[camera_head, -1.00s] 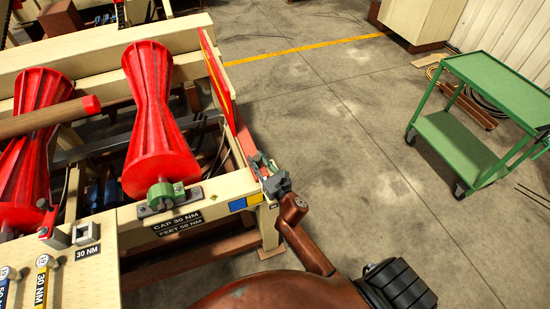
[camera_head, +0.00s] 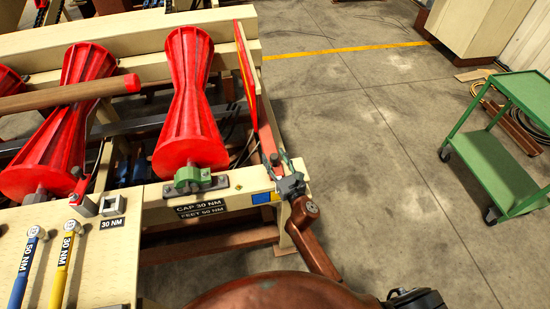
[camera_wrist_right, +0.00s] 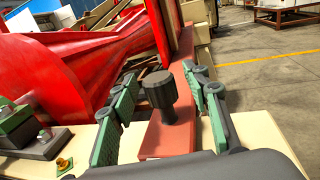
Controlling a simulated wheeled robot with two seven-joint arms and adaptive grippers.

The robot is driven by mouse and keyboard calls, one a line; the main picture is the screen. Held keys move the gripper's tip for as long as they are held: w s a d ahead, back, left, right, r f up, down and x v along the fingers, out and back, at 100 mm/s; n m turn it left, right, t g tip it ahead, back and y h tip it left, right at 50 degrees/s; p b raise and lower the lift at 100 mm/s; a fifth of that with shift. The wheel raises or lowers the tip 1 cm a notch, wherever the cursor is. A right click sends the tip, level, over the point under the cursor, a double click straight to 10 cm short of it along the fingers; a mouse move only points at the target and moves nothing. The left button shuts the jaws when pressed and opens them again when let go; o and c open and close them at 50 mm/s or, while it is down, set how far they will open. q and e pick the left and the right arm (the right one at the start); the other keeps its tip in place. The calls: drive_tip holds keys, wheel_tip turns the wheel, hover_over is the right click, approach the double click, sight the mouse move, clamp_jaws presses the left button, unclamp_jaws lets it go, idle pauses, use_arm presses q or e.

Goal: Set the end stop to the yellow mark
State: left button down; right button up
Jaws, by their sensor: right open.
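The end stop shows in the head view as an upright red plate (camera_head: 246,68) with a red foot bar (camera_head: 266,137) at the right end of the roller frame. In the right wrist view a dark ribbed knob (camera_wrist_right: 160,92) stands on that red bar (camera_wrist_right: 168,138). My right gripper (camera_head: 283,163) is open at the frame's corner. Its two green-and-grey fingers stand either side of the knob in the wrist view (camera_wrist_right: 164,80), with visible gaps. The yellow mark (camera_head: 276,197) sits beside a blue mark (camera_head: 262,198) on the frame's front face. My left gripper is out of view.
Red hourglass rollers (camera_head: 190,105) stand left of the gripper; a wooden rod (camera_head: 60,97) with a red end lies across them. Blue and yellow torque wrenches (camera_head: 63,262) lie at lower left. A green cart (camera_head: 490,165) stands right, with clear floor between.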

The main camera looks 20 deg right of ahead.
drive_tip(key=s+d, duration=0.1)
drive_tip(key=s, duration=1.1)
drive_tip(key=shift+d, duration=0.2)
drive_tip(key=shift+d, duration=0.1)
